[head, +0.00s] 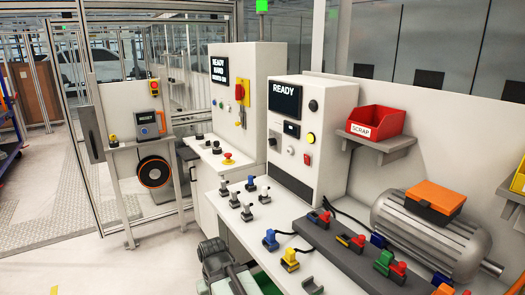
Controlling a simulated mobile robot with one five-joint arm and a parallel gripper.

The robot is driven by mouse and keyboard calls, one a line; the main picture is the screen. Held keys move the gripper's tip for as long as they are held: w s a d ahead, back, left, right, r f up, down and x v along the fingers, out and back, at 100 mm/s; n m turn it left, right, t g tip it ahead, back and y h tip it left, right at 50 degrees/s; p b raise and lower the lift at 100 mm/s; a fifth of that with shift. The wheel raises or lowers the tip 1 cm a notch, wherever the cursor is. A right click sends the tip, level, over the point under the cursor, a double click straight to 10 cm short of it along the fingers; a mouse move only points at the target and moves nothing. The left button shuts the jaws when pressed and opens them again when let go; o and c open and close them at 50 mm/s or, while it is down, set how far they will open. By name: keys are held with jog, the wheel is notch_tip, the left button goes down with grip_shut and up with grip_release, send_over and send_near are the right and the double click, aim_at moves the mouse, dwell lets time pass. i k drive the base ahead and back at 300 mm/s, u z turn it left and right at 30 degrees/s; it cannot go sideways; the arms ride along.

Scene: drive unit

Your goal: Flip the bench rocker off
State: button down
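A small red rocker-like switch (307,159) is on the front of the white bench cabinet (333,128), low on the right side of its panel. It is too small to tell which way it is tipped. Above it are a yellow button (310,138) and a black knob (313,105). The cabinet's screen (285,98) reads READY. A grey jointed part (215,258) at the bottom, in front of the bench edge, may be my arm and gripper. It is well below and left of the switch and apart from it. No fingertips can be made out.
The bench holds several toggle clamps (248,183), coloured connectors (290,260) and a grey motor (435,235). A red SCRAP bin (376,121) is on a wall shelf. A second cabinet (258,65) stands behind left. The floor (110,258) at left is open.

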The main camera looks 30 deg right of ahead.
aim_at(307, 160)
jog(key=u, duration=0.25)
jog(key=i, duration=1.25)
jog(key=u, duration=0.55)
jog(key=i, duration=0.55)
jog(key=z, duration=0.2)
jog(key=k, duration=1.15)
jog(key=u, duration=0.2)
jog(key=i, duration=0.6)
jog(key=z, duration=0.15)
